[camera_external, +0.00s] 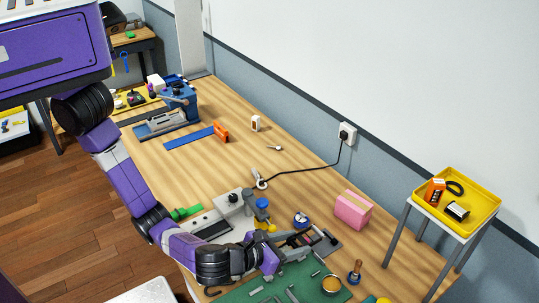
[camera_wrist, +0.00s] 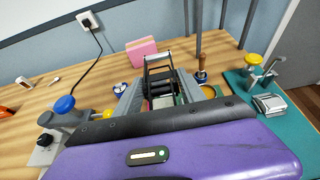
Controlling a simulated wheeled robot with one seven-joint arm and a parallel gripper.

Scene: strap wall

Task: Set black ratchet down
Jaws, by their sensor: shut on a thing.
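The black ratchet (camera_wrist: 158,60) shows in the wrist view as a dark open frame with crossbars, between and just beyond the fingers of my gripper (camera_wrist: 163,95). My gripper is shut on it. In the external view my gripper (camera_external: 284,253) is low over the front part of the wooden workbench (camera_external: 240,155), and the dark ratchet (camera_external: 301,240) shows at its tip. The arm and fingers hide part of the ratchet. I cannot tell whether its underside touches the surface below.
A green mat (camera_external: 245,295) with small metal parts lies near my gripper. A pink box (camera_external: 352,209), a blue-topped clamp (camera_external: 262,204) and a wooden-handled tool (camera_external: 355,272) stand close by. A yellow tray (camera_external: 480,211) sits on a side stand. The bench middle has free room.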

